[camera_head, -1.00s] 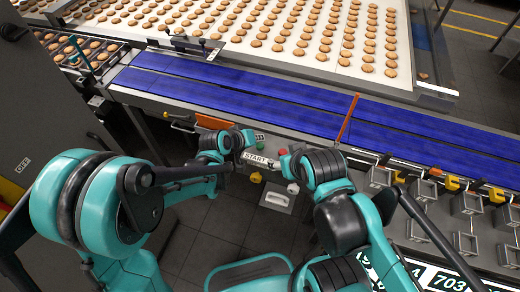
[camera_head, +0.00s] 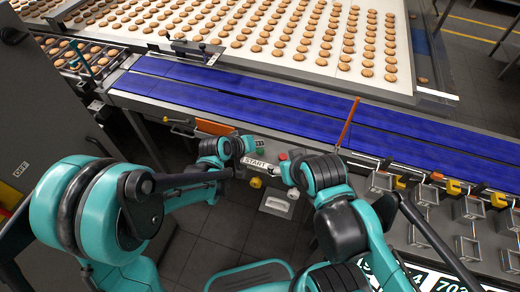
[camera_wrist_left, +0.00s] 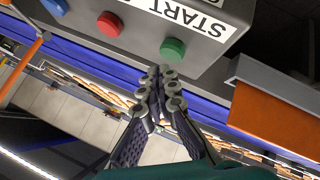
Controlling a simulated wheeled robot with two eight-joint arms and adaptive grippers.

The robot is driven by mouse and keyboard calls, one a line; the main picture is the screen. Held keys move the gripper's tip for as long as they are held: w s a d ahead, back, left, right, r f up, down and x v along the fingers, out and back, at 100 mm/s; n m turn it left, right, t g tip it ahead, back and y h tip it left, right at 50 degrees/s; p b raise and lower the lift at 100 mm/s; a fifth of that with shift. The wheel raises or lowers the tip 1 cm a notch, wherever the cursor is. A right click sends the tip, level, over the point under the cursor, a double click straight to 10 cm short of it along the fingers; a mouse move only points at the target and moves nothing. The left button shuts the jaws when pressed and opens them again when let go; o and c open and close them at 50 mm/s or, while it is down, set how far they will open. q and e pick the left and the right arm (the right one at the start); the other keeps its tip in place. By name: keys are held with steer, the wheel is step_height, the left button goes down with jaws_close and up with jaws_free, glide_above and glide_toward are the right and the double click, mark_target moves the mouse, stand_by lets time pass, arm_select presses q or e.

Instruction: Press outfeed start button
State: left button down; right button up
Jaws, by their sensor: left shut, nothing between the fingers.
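The control box carries a white START label (camera_head: 258,163), also in the left wrist view (camera_wrist_left: 185,14). In the wrist view a green button (camera_wrist_left: 172,49) sits beside that label, with a red button (camera_wrist_left: 110,24) and a blue button (camera_wrist_left: 55,6) farther left. My left gripper (camera_wrist_left: 163,74) is shut and empty, its tips close below the green button in the picture; contact cannot be told. In the head view my left arm reaches the box from the left. My right arm (camera_head: 325,180) ends at the box's right side; its fingers are not clear.
A blue conveyor (camera_head: 230,92) runs behind the box, with a white belt of biscuits (camera_head: 300,60) beyond. An orange panel (camera_head: 213,127) lies left of the box. Several metal holders (camera_head: 425,194) stand at the right.

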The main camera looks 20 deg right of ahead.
stand_by(0.5)
arm_select(q)
steer(key=shift+f+b, duration=0.45)
steer(key=shift+f+b, duration=0.5)
steer(key=shift+b, duration=0.05)
stand_by(0.5)
stand_by(0.3)
steer(key=shift+r+p, duration=0.7)
steer(key=shift+r, duration=0.3)
step_height(320, 180, up, 5)
steer(key=p, duration=0.3)
steer(key=shift+p, duration=0.4)
